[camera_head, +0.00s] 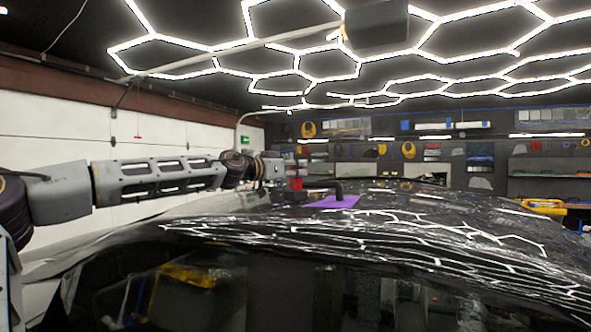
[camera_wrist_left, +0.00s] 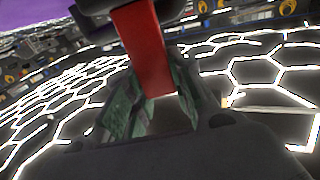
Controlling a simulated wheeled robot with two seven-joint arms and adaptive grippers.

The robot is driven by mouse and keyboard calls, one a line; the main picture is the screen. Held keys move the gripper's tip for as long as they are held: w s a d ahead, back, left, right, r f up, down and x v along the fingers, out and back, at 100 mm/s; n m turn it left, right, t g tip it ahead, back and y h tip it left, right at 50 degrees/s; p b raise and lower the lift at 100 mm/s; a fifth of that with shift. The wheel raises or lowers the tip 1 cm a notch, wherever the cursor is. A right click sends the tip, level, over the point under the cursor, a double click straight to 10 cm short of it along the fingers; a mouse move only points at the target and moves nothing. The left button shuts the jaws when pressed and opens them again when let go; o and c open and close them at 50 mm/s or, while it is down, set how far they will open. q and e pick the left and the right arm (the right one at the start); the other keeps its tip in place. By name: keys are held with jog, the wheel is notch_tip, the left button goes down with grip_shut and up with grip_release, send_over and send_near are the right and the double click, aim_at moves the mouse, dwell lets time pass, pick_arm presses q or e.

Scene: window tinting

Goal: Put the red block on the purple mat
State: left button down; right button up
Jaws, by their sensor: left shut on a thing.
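The red block (camera_head: 296,182) shows small and upright at the end of my left arm, over the dark glossy car roof. My left gripper (camera_head: 287,172) is shut on it. In the left wrist view the red block (camera_wrist_left: 143,48) stands between the greenish fingers of the left gripper (camera_wrist_left: 150,105). The purple mat (camera_head: 335,203) lies on the car roof just right of the block in the head view. A purple area of the mat (camera_wrist_left: 25,14) fills the top left corner of the wrist view. The block appears beside the mat; its lower end is unclear. My right gripper is not in view.
A dark, bent object (camera_head: 328,186) stands by the mat's back edge, close to the block. The car roof (camera_head: 400,225) is curved and reflects the hexagon lights. It is clear right of the mat. Shelves (camera_head: 550,175) and a yellow case (camera_head: 543,206) are far behind.

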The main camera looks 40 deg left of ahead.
pick_arm(q)
jog(key=shift+f, duration=0.4)
jog(key=c, duration=1.2)
grip_release()
jog(key=shift+c, duration=0.2)
